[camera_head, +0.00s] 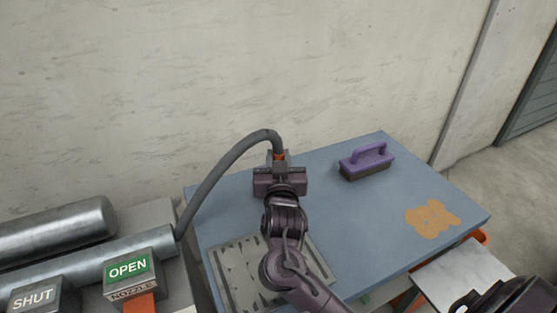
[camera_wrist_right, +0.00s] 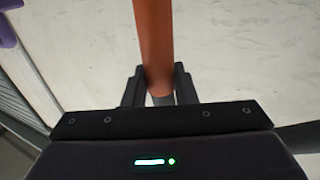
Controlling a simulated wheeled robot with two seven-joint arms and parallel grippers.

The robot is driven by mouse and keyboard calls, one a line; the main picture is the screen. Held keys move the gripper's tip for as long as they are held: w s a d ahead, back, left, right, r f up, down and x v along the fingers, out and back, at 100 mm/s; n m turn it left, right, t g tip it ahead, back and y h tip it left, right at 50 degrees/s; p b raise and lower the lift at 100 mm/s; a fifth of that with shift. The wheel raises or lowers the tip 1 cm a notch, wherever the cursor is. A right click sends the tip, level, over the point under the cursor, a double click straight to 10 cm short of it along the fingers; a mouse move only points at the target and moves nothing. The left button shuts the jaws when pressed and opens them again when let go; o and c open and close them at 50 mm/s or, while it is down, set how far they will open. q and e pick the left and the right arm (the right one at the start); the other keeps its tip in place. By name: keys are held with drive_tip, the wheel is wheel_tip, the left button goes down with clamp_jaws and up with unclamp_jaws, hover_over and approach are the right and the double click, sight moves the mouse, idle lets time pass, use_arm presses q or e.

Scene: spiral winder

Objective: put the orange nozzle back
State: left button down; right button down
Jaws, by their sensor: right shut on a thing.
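My right gripper (camera_head: 279,163) is shut on the orange nozzle (camera_head: 279,156), at the end of a thick grey hose (camera_head: 215,175). It appears over the far left part of the blue table; its height above the top is hard to tell. In the right wrist view the orange nozzle (camera_wrist_right: 153,40) runs up from between the dark fingers (camera_wrist_right: 157,88). At bottom left is a block with a green OPEN sign (camera_head: 128,268), a partly legible label that seems to read NOZZLE, and an orange strip (camera_head: 140,304) below. My left gripper is not in view.
The blue table (camera_head: 350,220) bears a purple-handled brush (camera_head: 367,161), an orange patch (camera_head: 432,218) and a pale marked plate (camera_head: 240,275), partly behind my arm. Metal cylinders (camera_head: 50,233) and a SHUT sign (camera_head: 34,297) are at left. A concrete wall (camera_head: 300,70) stands behind.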

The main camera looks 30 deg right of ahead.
drive_tip(key=shift+f, duration=0.15)
drive_tip(key=shift+f, duration=0.15)
drive_tip(key=c, duration=1.2)
unclamp_jaws()
drive_tip(key=shift+o, duration=0.2)
drive_tip(key=shift+r, duration=0.2)
drive_tip(key=shift+s+a, duration=0.2)
drive_tip(key=shift+s, duration=0.1)
drive_tip(key=p+v, duration=0.4)
drive_tip(key=v, duration=0.7)
drive_tip(key=shift+s, duration=0.2)
